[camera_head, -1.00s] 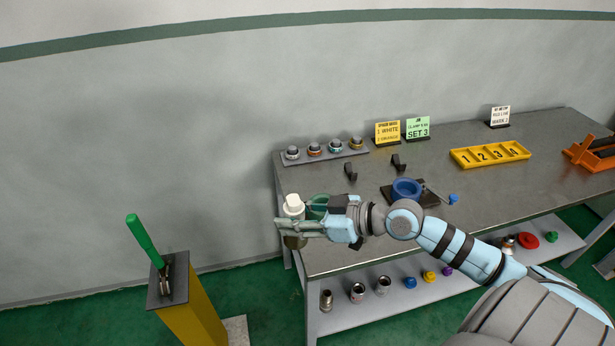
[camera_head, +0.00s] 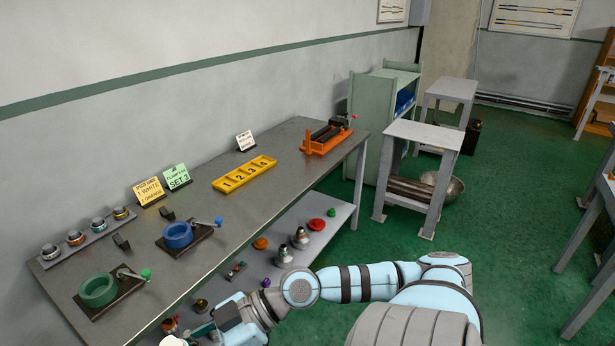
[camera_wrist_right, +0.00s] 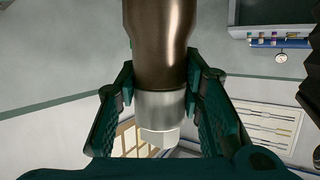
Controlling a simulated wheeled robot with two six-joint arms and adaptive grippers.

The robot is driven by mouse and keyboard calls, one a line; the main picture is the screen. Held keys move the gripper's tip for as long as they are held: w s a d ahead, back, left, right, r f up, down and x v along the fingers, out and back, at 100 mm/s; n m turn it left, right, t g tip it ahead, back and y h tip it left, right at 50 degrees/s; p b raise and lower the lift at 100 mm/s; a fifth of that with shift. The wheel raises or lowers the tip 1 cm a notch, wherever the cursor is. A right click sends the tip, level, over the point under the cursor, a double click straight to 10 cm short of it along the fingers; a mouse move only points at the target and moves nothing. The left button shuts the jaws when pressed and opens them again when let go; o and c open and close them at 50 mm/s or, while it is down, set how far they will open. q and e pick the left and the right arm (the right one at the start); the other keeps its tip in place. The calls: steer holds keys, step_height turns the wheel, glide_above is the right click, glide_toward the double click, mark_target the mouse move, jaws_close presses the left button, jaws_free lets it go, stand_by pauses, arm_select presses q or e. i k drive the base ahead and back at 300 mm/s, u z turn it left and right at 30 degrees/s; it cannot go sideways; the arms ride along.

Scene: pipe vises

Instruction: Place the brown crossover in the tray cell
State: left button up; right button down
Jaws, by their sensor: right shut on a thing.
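My right gripper (camera_wrist_right: 160,88) is shut on the brown crossover (camera_wrist_right: 162,38), a dark brown metal cylinder with a silver collar and a pale end. Its upper end runs out of the wrist view. In the head view this gripper (camera_head: 197,333) is at the bottom edge, in front of the bench, and mostly cut off. The yellow tray (camera_head: 250,180) lies on the bench, well away from the gripper. Its cells are numbered 1 to 4, and I see nothing standing in them. My left gripper is out of view.
The grey bench (camera_head: 215,218) carries a green vise (camera_head: 97,291), a blue vise (camera_head: 177,236), sign cards (camera_head: 177,177), a rack of small fittings (camera_head: 88,238) and an orange rack (camera_head: 322,141). Several fittings lie on its lower shelf (camera_head: 285,246). Green floor is open at right.

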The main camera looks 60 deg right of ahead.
mark_target(252, 170)
steer(key=z, duration=0.25)
steer(key=k, duration=0.65)
steer(key=z, duration=1.4)
steer(key=i, duration=1.15)
steer(key=z, duration=0.4)
steer(key=i, duration=1.05)
steer(key=u, duration=1.3)
steer(key=i, duration=0.6)
steer(key=u, duration=0.65)
